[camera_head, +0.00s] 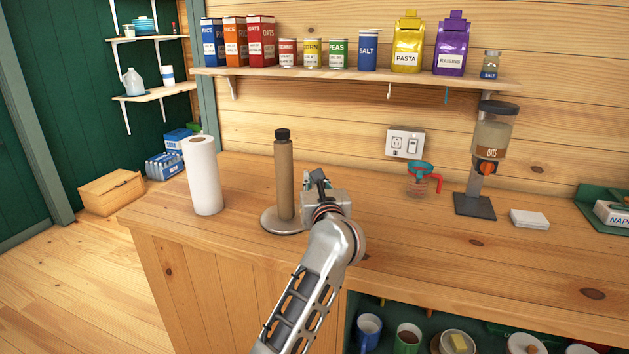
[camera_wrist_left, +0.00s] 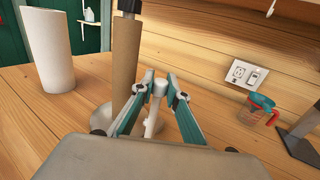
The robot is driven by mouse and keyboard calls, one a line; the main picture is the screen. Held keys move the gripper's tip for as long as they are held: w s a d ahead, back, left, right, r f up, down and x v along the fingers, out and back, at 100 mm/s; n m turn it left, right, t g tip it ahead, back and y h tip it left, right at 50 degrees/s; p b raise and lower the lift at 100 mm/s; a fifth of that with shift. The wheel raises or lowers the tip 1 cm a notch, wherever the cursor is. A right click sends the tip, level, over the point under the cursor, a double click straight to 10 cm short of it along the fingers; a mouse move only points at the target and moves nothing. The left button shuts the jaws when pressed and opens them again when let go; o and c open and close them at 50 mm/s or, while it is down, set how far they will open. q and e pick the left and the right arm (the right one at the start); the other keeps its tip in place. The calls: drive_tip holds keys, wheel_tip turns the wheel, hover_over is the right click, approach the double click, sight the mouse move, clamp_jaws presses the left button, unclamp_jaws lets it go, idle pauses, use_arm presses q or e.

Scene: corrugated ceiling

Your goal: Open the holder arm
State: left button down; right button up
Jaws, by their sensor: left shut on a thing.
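The paper towel holder has a round metal base (camera_head: 272,224) on the counter. A bare brown cardboard tube (camera_head: 284,178) stands upright on it under a black top knob (camera_head: 282,134). My left gripper (camera_head: 320,180) is just right of the tube, and my own wrist hides much of it in the head view. In the left wrist view, its teal fingers (camera_wrist_left: 160,85) are shut on the pale holder arm (camera_wrist_left: 157,90), a rod with a rounded top beside the tube. My right gripper is not in view.
A white paper towel roll (camera_head: 202,175) stands left of the holder. A measuring cup (camera_head: 420,180), an oats dispenser (camera_head: 487,160) and white napkins (camera_head: 529,218) are to the right. A shelf (camera_head: 350,74) with food packages hangs above. The counter's front left is clear.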

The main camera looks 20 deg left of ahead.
use_arm(q)
drive_tip(key=shift+f, duration=0.1)
drive_tip(key=c, duration=2.2)
unclamp_jaws()
wheel_tip(320, 180, up, 10)
drive_tip(key=shift+r, duration=0.1)
